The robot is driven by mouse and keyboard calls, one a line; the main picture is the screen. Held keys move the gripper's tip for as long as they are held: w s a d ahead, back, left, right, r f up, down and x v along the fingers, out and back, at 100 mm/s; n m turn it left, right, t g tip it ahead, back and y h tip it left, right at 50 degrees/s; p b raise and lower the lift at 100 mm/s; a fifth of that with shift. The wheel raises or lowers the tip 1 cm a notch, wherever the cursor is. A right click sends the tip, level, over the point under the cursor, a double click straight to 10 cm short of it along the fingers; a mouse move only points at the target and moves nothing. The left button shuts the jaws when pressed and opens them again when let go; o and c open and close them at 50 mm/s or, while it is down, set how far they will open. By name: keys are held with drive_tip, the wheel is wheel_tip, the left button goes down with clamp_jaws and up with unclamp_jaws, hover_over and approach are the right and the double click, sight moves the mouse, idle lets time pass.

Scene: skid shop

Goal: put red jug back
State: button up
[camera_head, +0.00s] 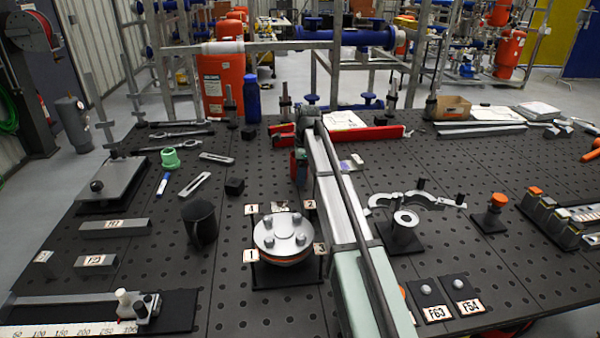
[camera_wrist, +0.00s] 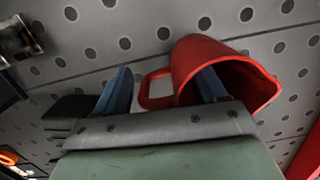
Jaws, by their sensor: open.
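The red jug (camera_wrist: 226,62) is large in the wrist view, its open mouth facing lower right and its looped handle on its left side. My gripper (camera_wrist: 165,72) is open around part of it. One blue finger is left of the handle; the other overlaps the jug's mouth and seems to be inside it. The handle and near wall lie between the fingers; I cannot tell if either finger touches. In the head view a red shape, probably the jug (camera_head: 299,170), shows beside the end of my arm, which partly hides it.
The perforated black table (camera_head: 330,290) is crowded. A long red bar (camera_head: 370,133) lies behind my gripper. A blue bottle (camera_head: 252,98) stands at the back edge.

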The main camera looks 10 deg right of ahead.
wheel_tip(320, 180, up, 12)
drive_tip(key=d, duration=0.1)
drive_tip(key=shift+s+d, duration=0.15)
drive_tip(key=shift+d, duration=0.05)
